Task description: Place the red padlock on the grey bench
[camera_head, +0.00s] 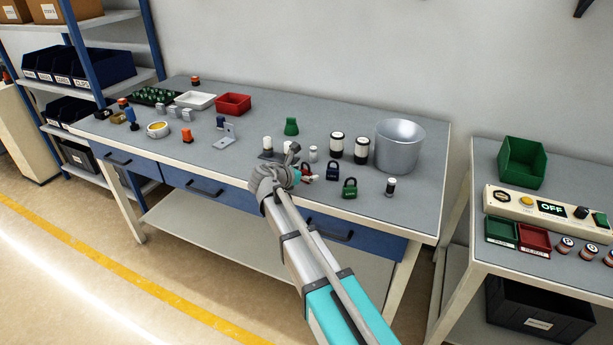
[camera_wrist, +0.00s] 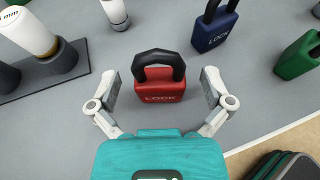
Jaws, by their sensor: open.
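The red padlock (camera_wrist: 158,88), with a black shackle and the word LOCK, stands upright on the grey bench (camera_wrist: 170,27) in the wrist view. My gripper (camera_wrist: 162,84) is open, with one finger on each side of the padlock and visible gaps between. In the head view the red padlock (camera_head: 306,174) is partly hidden by my gripper (camera_head: 295,165). The grey bench (camera_head: 255,108) is long, with blue drawers below its top.
A blue padlock (camera_head: 332,173) and a green padlock (camera_head: 349,191) stand to the right. White-and-black cylinders (camera_head: 336,147) and a metal bucket (camera_head: 398,148) stand behind. A grey block with white cylinders (camera_wrist: 38,60) is close at left.

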